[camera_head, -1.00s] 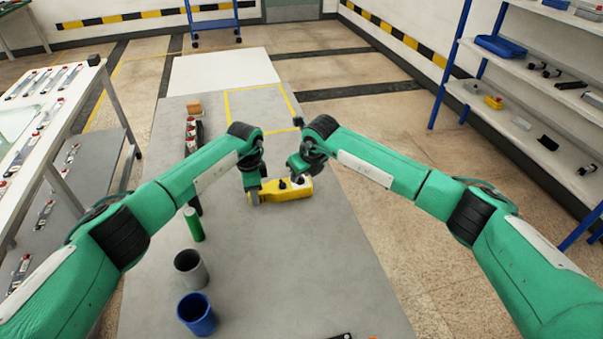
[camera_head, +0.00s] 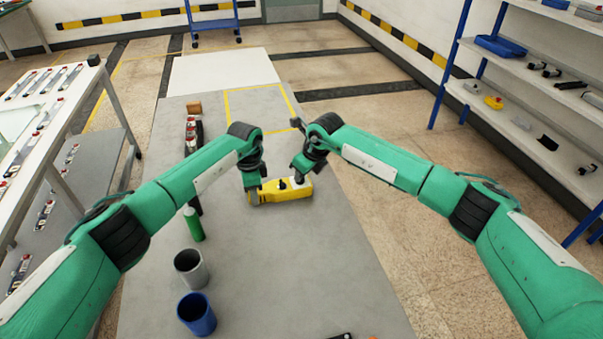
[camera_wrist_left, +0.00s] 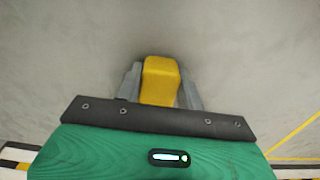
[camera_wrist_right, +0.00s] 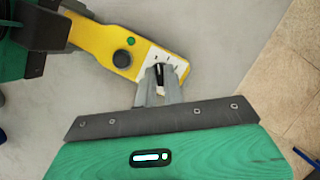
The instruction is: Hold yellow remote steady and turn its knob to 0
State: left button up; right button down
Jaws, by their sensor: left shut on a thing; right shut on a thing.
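The yellow remote (camera_head: 271,191) lies flat on the grey table top. In the right wrist view the remote (camera_wrist_right: 99,40) shows a black round button (camera_wrist_right: 122,60), a smaller green button and a white label with marks around a black knob (camera_wrist_right: 158,74). My left gripper (camera_head: 254,197) is shut on the remote's left end; the left wrist view shows the yellow body (camera_wrist_left: 161,80) between its fingers. My right gripper (camera_wrist_right: 158,80) is shut on the knob at the remote's right end. The fingers partly hide the knob and label, so I cannot read its setting.
A green bottle (camera_head: 194,225), a grey cup (camera_head: 190,268) and a blue cup (camera_head: 197,314) stand left of and nearer than the remote. A dark rack with red-and-white items (camera_head: 192,135) lies at the back left. The table right of the remote is clear.

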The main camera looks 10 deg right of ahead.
jog(key=shift+w+d+n+g+y, duration=0.1)
jog(key=shift+n+g+y, duration=0.2)
jog(key=shift+n, duration=0.6)
jog(key=c, duration=1.5)
grip_release()
jog(key=shift+r, duration=0.15)
jog(key=v, duration=1.1)
jog(key=shift+r, duration=0.3)
jog(key=shift+d, duration=0.1)
pick_arm(q)
jog(key=o, duration=1.2)
jog(key=shift+o, duration=0.2)
